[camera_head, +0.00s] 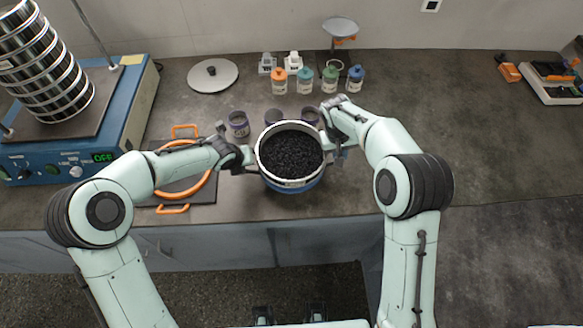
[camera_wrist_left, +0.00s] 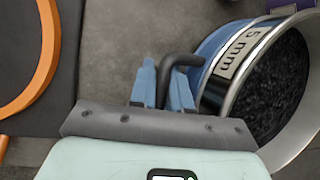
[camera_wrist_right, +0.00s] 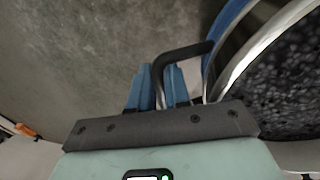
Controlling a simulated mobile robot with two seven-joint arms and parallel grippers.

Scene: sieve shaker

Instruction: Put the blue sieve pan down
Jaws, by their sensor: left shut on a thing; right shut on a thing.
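The blue sieve pan (camera_head: 291,183) has a silver rim and is filled with dark granules. It is near the front middle of the bench in the head view, and I cannot tell whether it touches the bench. A "5 mm" label shows on its silver band (camera_wrist_left: 240,50) in the left wrist view. My left gripper (camera_head: 243,158) is shut on the pan's left dark handle (camera_wrist_left: 178,66). My right gripper (camera_head: 335,150) is shut on its right dark handle (camera_wrist_right: 182,55). The pan's base is mostly hidden from above.
A black mat with an orange ring (camera_head: 206,193) lies left of the pan. The blue shaker (camera_head: 40,150) with stacked sieves (camera_head: 45,70) stands far left, reading OFF. Small jars (camera_head: 239,123) stand just behind the pan; capped bottles (camera_head: 305,80) stand further back.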

